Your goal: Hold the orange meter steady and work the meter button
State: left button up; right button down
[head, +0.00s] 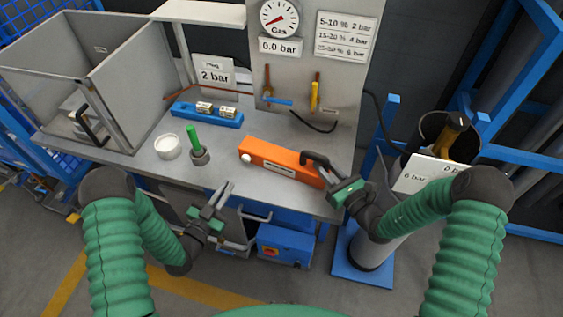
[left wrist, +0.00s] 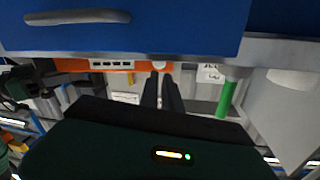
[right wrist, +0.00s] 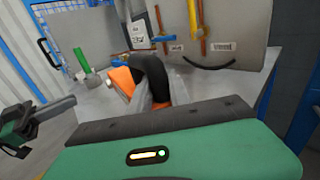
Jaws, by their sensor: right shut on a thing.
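The orange meter (head: 272,156) lies on the grey bench near its front edge. A round white button (head: 246,158) sits at its left end. A black curved handle (head: 316,160) is at its right end. My right gripper (head: 333,184) is shut on this handle; the right wrist view shows the black handle (right wrist: 152,76) between the fingers. My left gripper (head: 224,192) is in front of the bench edge, apart from the meter, its fingers slightly open and empty. In the left wrist view the button (left wrist: 160,65) appears just beyond the fingertips (left wrist: 160,78).
A green-handled tool in a grey holder (head: 199,156) and a white cup (head: 167,147) stand left of the meter. A blue block (head: 206,115) lies behind them. A gauge panel (head: 318,75) rises at the back. A blue box (head: 285,245) is below the bench.

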aim_at(244, 161)
pick_arm(q)
jog(key=m, duration=0.2)
jog(key=r+m+g, duration=0.1)
jog(key=shift+s+a, duration=0.1)
jog(key=shift+s, duration=0.2)
grip_shut()
jog(key=s+r+m, duration=0.1)
jog(key=m, duration=0.3)
jog(key=s+a+r+m+g, duration=0.1)
jog(key=m, duration=0.3)
jog(key=s+r+m+g+y, duration=0.1)
jog(key=m, duration=0.3)
jog(key=shift+s+a+m, duration=0.3)
jog(key=shift+s+a, duration=0.1)
jog(key=x, duration=1.3)
jog(key=shift+w+d+r, duration=0.1)
jog(key=shift+w+r, duration=0.1)
jog(key=shift+w, duration=0.05)
jog(key=shift+w+d, duration=0.1)
jog(key=shift+w, duration=0.1)
